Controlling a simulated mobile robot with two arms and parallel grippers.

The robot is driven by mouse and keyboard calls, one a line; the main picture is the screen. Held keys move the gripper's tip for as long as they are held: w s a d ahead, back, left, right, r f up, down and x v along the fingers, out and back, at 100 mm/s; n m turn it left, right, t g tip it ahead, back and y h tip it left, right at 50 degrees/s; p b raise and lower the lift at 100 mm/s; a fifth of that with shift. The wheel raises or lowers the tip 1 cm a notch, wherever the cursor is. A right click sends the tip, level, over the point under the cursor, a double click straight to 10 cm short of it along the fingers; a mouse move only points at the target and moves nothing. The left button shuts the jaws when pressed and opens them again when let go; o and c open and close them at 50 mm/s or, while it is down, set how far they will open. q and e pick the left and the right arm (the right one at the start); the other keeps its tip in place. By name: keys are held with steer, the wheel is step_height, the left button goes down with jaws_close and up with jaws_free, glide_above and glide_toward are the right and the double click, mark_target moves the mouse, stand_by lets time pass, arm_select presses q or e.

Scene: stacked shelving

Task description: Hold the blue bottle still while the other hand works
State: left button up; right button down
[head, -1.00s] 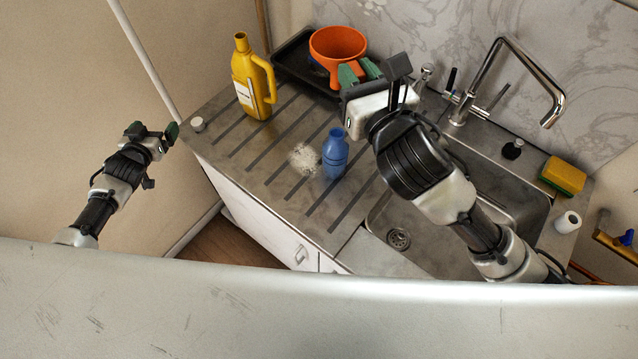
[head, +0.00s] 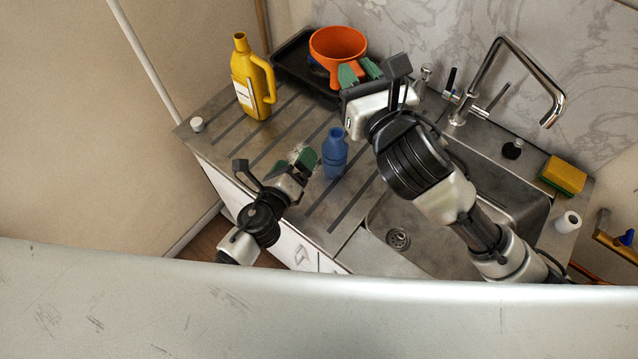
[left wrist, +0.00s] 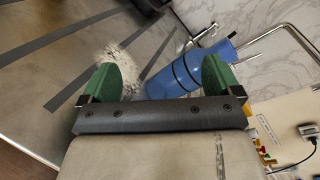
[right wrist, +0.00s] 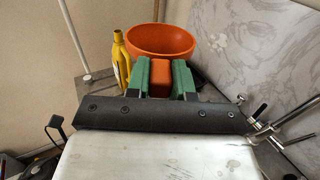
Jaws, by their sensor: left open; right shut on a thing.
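The blue bottle (head: 335,158) stands upright on the ridged metal drainboard, left of the sink. My left gripper (head: 305,160) is open just left of the bottle in the head view. In the left wrist view the bottle (left wrist: 185,75) shows beyond and partly between the open green fingertips (left wrist: 160,80), nearer the right one.
A yellow jug (head: 250,80) stands at the back left beside a black tray (head: 290,60). A faucet (head: 520,60), a sponge (head: 563,175) and the sink basin (head: 420,225) are on the right.

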mark_target(334, 146)
steer(key=shift+s, duration=0.1)
arm_select(q)
steer(key=s+d+r+m+t, duration=0.2)
steer(key=s+d+r+m, duration=0.2)
steer(key=s+d+m, duration=0.4)
steer(key=shift+m+y, duration=0.4)
steer(key=shift+m, duration=0.1)
steer(key=x, duration=0.4)
steer(key=a+x, duration=0.1)
steer(key=x, duration=0.3)
steer(key=a+x, duration=0.1)
steer(key=x, duration=0.3)
steer(key=shift+w+f, duration=0.35)
steer(key=shift+w, duration=0.1)
steer(key=shift+c, duration=0.2)
steer(key=c, duration=1)
steer(key=shift+o, duration=0.2)
arm_select(e)
steer(key=shift+w+a+f+n+g+y, duration=0.1)
steer(key=shift+w+f+n+g+y, duration=0.25)
steer(key=shift+n+y, duration=0.3)
arm_select(q)
steer(key=shift+d, duration=0.1)
arm_select(e)
steer(key=d+f+n+g+y, duration=0.3)
steer(key=f+n+g+y, duration=0.1)
steer(key=f+g+y, duration=0.1)
steer(key=shift+d+f+y, duration=0.2)
steer(key=shift+d+y, duration=0.1)
steer(key=shift+y, duration=0.15)
